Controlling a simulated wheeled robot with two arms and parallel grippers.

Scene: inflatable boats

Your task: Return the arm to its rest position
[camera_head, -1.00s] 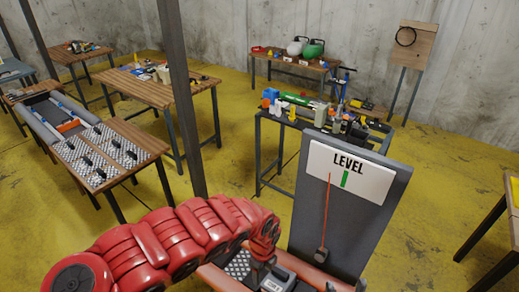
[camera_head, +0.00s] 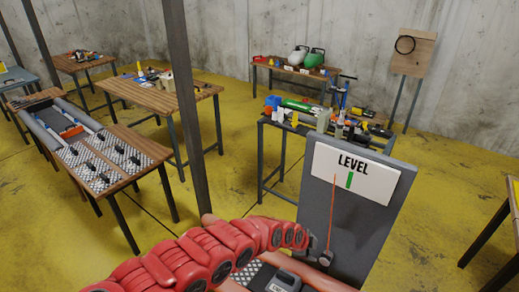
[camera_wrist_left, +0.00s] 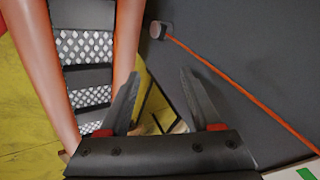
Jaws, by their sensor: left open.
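My left arm, red and segmented, reaches in from the bottom left of the head view. Its end is low, just left of the grey LEVEL board (camera_head: 345,225), and the jaws are hard to make out there. In the left wrist view my left gripper (camera_wrist_left: 159,76) is open, with nothing between its two dark fingers. The grey board (camera_wrist_left: 265,55) fills the right of that view. A weight (camera_wrist_left: 157,30) on an orange-red line lies against it, apart from the fingers. My right gripper is not in view.
Orange-red tubes (camera_wrist_left: 128,40) and a metal mesh floor (camera_wrist_left: 85,47) lie beside the fingers. A dark box with a label (camera_head: 275,279) sits below the arm. A cluttered table (camera_head: 268,121) stands behind the board. A dark post (camera_head: 185,100) rises left of centre.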

